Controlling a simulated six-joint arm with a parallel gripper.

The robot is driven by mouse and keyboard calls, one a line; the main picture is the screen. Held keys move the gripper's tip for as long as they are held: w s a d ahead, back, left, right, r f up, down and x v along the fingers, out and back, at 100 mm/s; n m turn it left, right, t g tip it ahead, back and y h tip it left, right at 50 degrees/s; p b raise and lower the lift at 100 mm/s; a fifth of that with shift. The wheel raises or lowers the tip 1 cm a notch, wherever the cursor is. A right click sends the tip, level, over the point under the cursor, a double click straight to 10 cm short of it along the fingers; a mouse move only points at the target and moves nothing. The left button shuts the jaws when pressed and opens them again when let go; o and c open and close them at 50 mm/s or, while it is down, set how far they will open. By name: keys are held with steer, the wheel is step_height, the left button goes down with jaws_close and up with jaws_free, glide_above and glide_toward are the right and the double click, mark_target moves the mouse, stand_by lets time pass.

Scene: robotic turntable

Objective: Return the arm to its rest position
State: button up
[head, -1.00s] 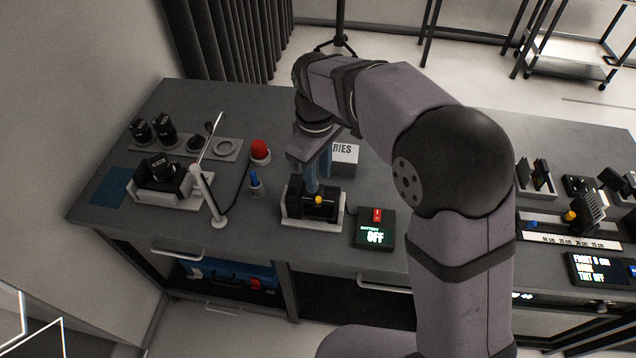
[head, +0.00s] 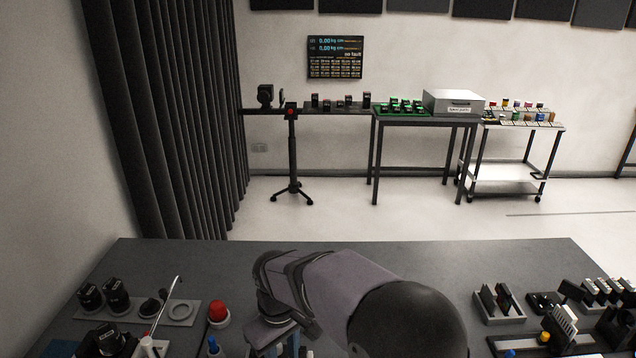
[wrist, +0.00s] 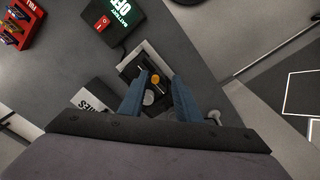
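My gripper (wrist: 156,82) shows in the wrist view as two blue fingers, set apart with nothing visibly held between them. Below them is a black holder (wrist: 130,70) on a pale base, with a yellow knob and round grey faces. How far the fingertips are above it is hard to tell. In the head view my gripper is at the bottom edge, its fingertips cut off by the frame. My arm is bent over the grey bench (head: 330,258).
A battery switch box (wrist: 112,22) reading OFF and a box with partly hidden lettering (wrist: 95,110) are near the holder. A red dome button (head: 218,312) is left of my gripper. Black slotted holders (head: 496,302) stand right. The back of the bench is clear.

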steer(key=s+d+f+m+g, duration=0.1)
steer(key=s+d+f+m, duration=0.15)
steer(key=s+d, duration=0.55)
steer(key=s+d+f+m+g, duration=0.1)
steer(key=s+d+f+m, duration=0.15)
steer(key=s+d, duration=0.55)
steer(key=d+r+m+t, duration=0.1)
steer(key=d+r+m, duration=0.2)
steer(key=d, duration=0.3)
steer(key=shift+w+d, duration=0.2)
steer(key=shift+w, duration=0.2)
steer(key=shift+r, duration=0.1)
stand_by(1.0)
